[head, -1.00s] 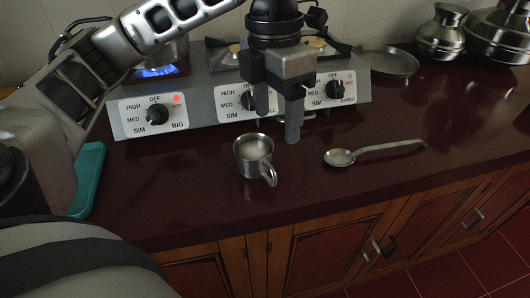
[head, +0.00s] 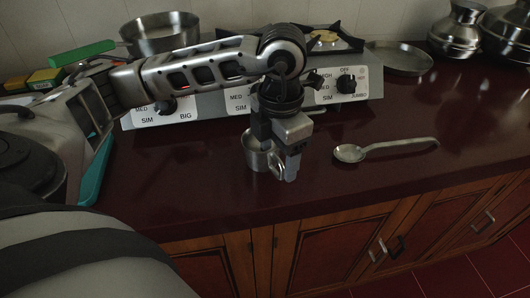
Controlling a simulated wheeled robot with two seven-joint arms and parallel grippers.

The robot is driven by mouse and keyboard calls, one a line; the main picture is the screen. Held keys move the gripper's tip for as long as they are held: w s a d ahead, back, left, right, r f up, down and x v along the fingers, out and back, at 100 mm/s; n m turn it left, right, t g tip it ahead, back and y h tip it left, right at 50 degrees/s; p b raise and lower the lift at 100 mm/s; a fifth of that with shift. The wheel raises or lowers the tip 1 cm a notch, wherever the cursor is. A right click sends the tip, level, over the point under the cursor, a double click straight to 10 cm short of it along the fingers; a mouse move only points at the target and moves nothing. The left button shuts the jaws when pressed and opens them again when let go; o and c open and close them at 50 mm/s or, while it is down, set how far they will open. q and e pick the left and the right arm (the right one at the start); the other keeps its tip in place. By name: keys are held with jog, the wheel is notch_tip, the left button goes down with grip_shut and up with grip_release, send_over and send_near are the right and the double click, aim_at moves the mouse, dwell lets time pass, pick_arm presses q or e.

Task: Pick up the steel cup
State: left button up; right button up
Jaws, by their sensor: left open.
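The steel cup (head: 256,161) stands upright on the dark red counter, in front of the stove. My left gripper (head: 283,164) is open and points down at the cup's right side, where the handle is. Its fingers are low, close to the handle, and hide part of the cup's right side. I cannot tell whether a finger touches the cup or whether the handle is between the fingers. My right gripper is not in view.
A steel ladle (head: 389,147) lies to the right of the cup. The stove (head: 213,108) stands behind, with a steel pot (head: 160,39) on its left. A shallow pan (head: 401,58) and metal jars (head: 456,29) are at the back right. The counter's front is clear.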

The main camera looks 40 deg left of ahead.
pick_arm(q)
jog(key=shift+f, duration=1.3)
jog(key=c, duration=1.3)
jog(key=shift+r, duration=0.1)
jog(key=shift+r, duration=0.4)
notch_tip(320, 180, up, 2)
jog(key=shift+r+b, duration=0.25)
jog(key=shift+b, duration=0.05)
jog(key=s+d+r, duration=0.6)
jog(key=d, duration=0.1)
jog(key=s+d+r, duration=0.3)
jog(key=shift+d+r, duration=0.3)
